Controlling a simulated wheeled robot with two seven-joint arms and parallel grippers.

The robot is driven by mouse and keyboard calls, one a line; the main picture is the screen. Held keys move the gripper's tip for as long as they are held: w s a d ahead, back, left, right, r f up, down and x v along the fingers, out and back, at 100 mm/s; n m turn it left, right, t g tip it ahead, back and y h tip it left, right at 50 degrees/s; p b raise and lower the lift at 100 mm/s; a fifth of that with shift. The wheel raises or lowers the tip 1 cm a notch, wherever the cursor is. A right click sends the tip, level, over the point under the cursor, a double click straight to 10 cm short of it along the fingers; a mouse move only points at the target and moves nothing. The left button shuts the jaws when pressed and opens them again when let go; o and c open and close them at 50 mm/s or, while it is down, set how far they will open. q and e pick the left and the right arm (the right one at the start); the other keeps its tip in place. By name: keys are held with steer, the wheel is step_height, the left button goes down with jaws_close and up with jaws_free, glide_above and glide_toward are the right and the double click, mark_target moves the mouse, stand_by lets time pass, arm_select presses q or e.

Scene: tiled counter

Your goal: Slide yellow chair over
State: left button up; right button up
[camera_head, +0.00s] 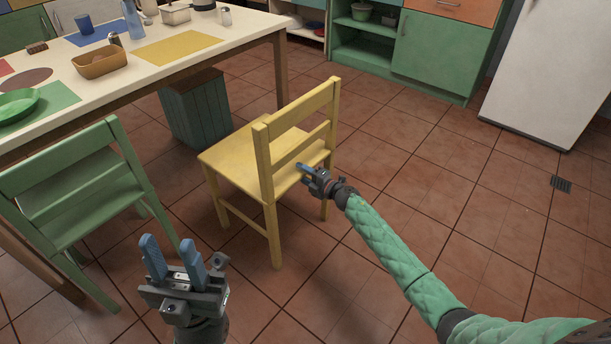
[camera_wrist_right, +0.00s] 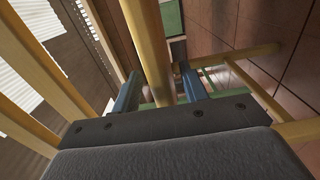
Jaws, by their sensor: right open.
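The yellow chair (camera_head: 236,165) stands upright on the tiled floor by the table, its slatted backrest facing my right arm. My right gripper (camera_head: 303,175) is at the backrest's lower part, on the side away from the table. In the right wrist view its blue fingers (camera_wrist_right: 160,88) are apart, with a yellow bar of the chair (camera_wrist_right: 148,45) running between them. I cannot tell whether either finger touches the bar. My left gripper (camera_head: 168,243) is open and empty, low in the front, between the green chair and the yellow chair.
A green chair (camera_head: 75,200) stands at the left. The white-topped table (camera_head: 130,85) holds placemats, a basket and dishes. A dark green slatted box (camera_head: 200,115) stands beneath its edge, behind the yellow chair. Floor to the right is clear up to the green cabinets (camera_head: 440,55) and white fridge (camera_head: 550,75).

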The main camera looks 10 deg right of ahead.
jaws_close()
steer(key=shift+w, duration=0.1)
stand_by(1.4)
